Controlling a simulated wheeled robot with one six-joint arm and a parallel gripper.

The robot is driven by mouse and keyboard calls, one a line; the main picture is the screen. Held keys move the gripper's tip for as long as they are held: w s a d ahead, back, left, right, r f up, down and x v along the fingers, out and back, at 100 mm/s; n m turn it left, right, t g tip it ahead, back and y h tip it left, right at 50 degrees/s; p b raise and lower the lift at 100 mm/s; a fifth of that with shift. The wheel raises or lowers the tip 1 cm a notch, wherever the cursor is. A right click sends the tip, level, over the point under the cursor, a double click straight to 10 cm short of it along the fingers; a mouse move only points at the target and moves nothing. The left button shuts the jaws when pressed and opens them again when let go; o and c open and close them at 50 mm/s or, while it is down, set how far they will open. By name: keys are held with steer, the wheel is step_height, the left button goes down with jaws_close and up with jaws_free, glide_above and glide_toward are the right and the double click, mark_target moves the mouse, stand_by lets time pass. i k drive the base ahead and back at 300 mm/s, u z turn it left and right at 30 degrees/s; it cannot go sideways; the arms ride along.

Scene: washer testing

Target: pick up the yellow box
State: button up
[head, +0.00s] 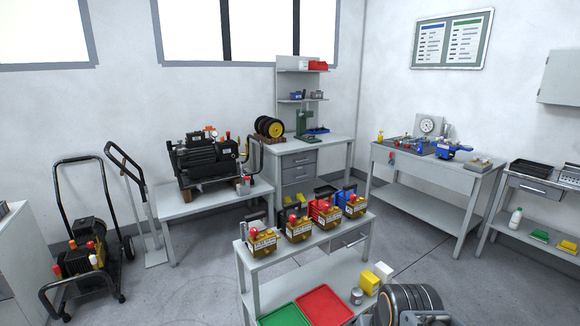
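A small yellow box (369,283) stands low in the head view, right of centre, near the right end of the bench with the brass-coloured units. A white box (384,271) stands right behind it, and a small grey can (356,296) is just to its left. I cannot tell exactly which surface the yellow box rests on. Nothing is seen holding it.
A large dark round object (408,298) is close to the yellow box at the lower right. A red tray (324,305) and a green tray (283,315) lie to the left. The bench (262,264) carries several brass-coloured units. Open floor (440,262) lies to the right.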

mark_target(369, 283)
steer(key=z, duration=0.35)
steer(key=k, duration=0.4)
steer(key=z, duration=0.85)
steer(key=i, duration=1.25)
steer(key=u, duration=1.1)
steer(key=i, duration=0.45)
steer(key=u, duration=0.35)
